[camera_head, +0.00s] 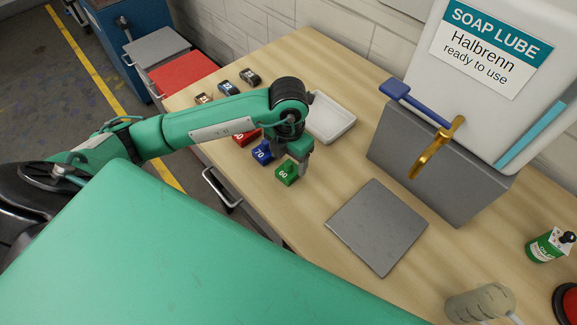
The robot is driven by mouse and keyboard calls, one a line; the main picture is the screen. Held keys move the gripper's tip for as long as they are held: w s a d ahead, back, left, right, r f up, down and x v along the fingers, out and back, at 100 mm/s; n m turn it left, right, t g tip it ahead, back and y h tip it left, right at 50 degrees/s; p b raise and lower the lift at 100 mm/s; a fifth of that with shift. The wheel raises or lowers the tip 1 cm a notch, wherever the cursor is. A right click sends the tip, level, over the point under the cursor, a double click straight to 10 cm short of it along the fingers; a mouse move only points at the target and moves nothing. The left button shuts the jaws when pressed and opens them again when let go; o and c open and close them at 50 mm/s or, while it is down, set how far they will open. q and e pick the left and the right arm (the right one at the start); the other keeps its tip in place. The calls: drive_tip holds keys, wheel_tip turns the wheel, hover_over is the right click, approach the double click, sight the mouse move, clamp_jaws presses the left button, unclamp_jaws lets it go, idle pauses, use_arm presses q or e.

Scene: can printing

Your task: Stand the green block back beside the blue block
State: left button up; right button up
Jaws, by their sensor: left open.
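The green block (286,174), marked 60, stands on the wooden bench near its front edge. The blue block (262,152), marked 70, is just to its left and a little farther back, with a small gap between them. My left gripper (303,164) points down at the green block's right rear side, with its jaws open. The wrist hides part of the area behind the block, and I cannot tell whether a finger touches it. My right gripper is not in view.
A red block (246,137) sits left of the blue one. A white tray (330,119) lies behind the wrist. A grey plate (377,229) lies to the right, before a grey box (429,167) bearing a soap lube container (480,110). Bare bench separates green block and plate.

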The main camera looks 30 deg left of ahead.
sight(289, 162)
use_arm(q)
wheel_tip(289, 162, up, 8)
drive_tip(key=shift+r+b, duration=0.1)
drive_tip(key=shift+b, duration=0.65)
